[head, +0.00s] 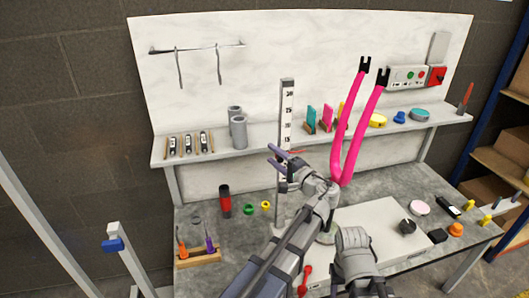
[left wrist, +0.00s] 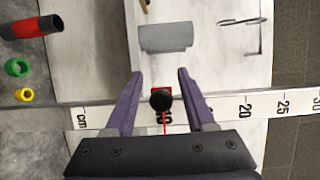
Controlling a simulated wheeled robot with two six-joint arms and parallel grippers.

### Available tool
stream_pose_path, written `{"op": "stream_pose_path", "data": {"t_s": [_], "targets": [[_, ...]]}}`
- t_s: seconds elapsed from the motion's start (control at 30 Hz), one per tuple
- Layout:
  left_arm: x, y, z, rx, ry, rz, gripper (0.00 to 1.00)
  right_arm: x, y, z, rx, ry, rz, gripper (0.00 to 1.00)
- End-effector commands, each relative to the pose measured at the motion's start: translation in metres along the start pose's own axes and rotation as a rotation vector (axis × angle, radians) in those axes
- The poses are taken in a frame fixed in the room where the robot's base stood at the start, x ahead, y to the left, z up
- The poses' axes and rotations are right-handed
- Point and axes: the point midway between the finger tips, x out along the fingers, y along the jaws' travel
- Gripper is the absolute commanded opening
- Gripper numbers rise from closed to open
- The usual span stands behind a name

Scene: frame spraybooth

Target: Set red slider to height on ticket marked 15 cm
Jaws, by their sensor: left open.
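A white upright ruler (head: 287,100) with black marks stands on the bench in front of the shelf; it runs sideways in the left wrist view (left wrist: 232,107). The red slider (head: 296,152) is on it, mostly hidden by my gripper in the head view. In the left wrist view the slider shows as a red block with a round black knob (left wrist: 161,99), close to the 10 mark. My left gripper (left wrist: 160,73) is open, its purple fingers on either side of the knob with gaps; it also shows in the head view (head: 277,158). I cannot make out a ticket.
A shelf (head: 260,143) behind carries grey cylinders (head: 238,130) and coloured items. A red-and-black cylinder (head: 225,201), a green ring (head: 248,209) and a yellow ring (head: 266,205) stand on the bench to the left.

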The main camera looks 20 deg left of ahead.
Motion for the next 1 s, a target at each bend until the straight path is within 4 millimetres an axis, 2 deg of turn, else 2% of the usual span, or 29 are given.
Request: {"op": "stream_pose_path", "data": {"t_s": [0.27,0.77,1.0], "targets": [[0.0,0.0,-0.0014,0.0,0.001,0.0,0.55,0.0,0.0001,0.0003,0.0,0.0,0.0,0.5],[0.0001,0.0,-0.0013,0.0,0.001,0.0,0.01,0.0,0.0001,0.0002,0.0,0.0,0.0,0.5],[0.0001,0.0,-0.0013,0.0,0.001,0.0,0.0,0.0,0.0001,0.0002,0.0,0.0,0.0,0.5]]}}
